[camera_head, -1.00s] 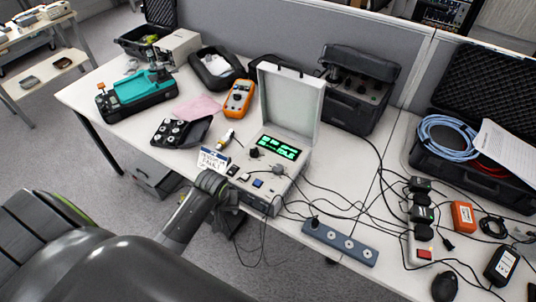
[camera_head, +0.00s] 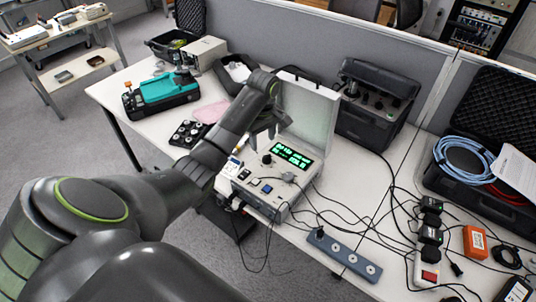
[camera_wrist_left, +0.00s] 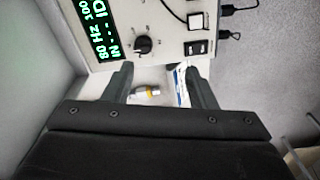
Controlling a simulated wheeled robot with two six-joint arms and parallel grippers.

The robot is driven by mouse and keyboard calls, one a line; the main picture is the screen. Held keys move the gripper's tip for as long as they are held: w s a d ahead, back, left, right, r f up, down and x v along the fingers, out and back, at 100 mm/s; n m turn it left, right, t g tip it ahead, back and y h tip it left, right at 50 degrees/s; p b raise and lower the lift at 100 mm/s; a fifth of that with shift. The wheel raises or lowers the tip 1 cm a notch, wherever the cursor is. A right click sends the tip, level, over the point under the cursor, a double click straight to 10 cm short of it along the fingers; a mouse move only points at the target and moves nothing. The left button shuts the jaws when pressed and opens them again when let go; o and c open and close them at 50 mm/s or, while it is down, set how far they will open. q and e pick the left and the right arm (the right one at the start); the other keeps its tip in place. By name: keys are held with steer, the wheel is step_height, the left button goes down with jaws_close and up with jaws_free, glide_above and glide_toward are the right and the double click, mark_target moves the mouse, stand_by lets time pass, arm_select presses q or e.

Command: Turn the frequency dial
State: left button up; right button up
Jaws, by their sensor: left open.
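The frequency dial (camera_head: 267,160) is a small black knob on the light grey panel of the calibrator case (camera_head: 262,204), left of its green lit display (camera_head: 292,153). The case lid stands open. My left gripper (camera_head: 262,133) points down, above and just behind the dial. In the left wrist view the dial (camera_wrist_left: 142,45) lies just beyond the open fingertips (camera_wrist_left: 158,68), apart from them. The display (camera_wrist_left: 102,28) is left of it there. Nothing is held; a small yellow-banded cylinder (camera_wrist_left: 150,92) and a white card (camera_wrist_left: 180,84) lie below, between the fingers. My right gripper is not in view.
A dark equipment case (camera_head: 372,108) stands behind the calibrator. Cables and a power strip (camera_head: 343,255) lie to the right and in front.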

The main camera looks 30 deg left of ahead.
mark_target(267, 155)
arm_select(q)
steer(key=w+a+r+n, duration=0.1)
steer(key=w+r+n, duration=0.25)
steer(key=r, duration=0.25)
steer(key=shift+m, duration=0.35)
step_height(267, 155, down, 16)
steer(key=shift+r+p, duration=0.2)
steer(key=shift+p, duration=0.2)
steer(key=shift+f, duration=0.7)
steer(key=c, duration=1)
